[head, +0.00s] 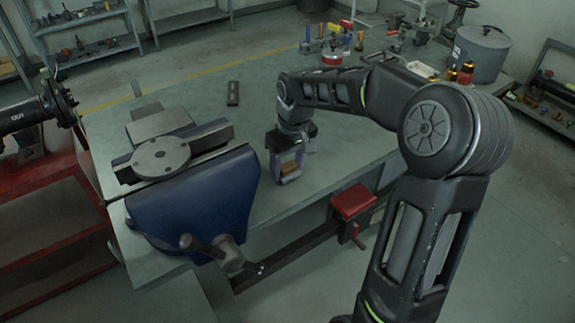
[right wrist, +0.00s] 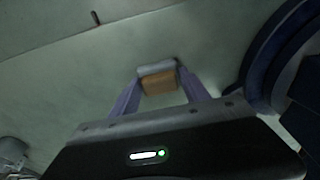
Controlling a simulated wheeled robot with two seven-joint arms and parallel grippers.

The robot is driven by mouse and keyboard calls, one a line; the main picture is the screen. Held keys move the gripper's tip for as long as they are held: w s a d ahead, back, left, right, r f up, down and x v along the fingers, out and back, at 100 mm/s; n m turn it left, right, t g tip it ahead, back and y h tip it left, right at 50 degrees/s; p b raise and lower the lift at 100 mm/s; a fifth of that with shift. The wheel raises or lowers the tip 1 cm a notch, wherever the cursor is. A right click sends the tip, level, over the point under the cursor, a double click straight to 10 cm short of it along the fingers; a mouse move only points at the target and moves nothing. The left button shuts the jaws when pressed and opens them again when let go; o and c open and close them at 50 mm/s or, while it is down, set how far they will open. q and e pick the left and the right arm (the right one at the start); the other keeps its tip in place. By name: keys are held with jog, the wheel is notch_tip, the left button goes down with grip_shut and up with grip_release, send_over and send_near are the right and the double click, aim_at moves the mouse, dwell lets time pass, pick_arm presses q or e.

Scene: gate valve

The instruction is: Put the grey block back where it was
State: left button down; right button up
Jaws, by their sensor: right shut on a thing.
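My right gripper (head: 288,167) points down over the green-grey bench, right of the blue vise. It is shut on a small block, which I take as the grey block (right wrist: 157,68). This shows a grey part at the fingertips and an orange-brown part on the side toward my palm. The grey block also shows low between the fingers in the head view (head: 290,178). I cannot tell whether its underside touches the bench. My left gripper is not in view.
The blue vise (head: 190,205) carries a round grey disc (head: 160,155). A dark flat piece (head: 233,93) lies behind on the bench (head: 215,107). A red box-like part (head: 352,202) sits at the front edge. Bottles and a grey drum (head: 478,52) stand at the back right.

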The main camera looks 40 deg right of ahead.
aim_at(292, 175)
jog(key=o, duration=1.3)
jog(key=shift+f, duration=0.1)
jog(key=r, duration=0.4)
jog(key=s+r, duration=0.1)
jog(key=r, duration=0.3)
jog(key=r+p, duration=0.1)
jog(key=r, duration=0.3)
jog(key=shift+s+r, duration=0.1)
jog(key=shift+s, duration=0.3)
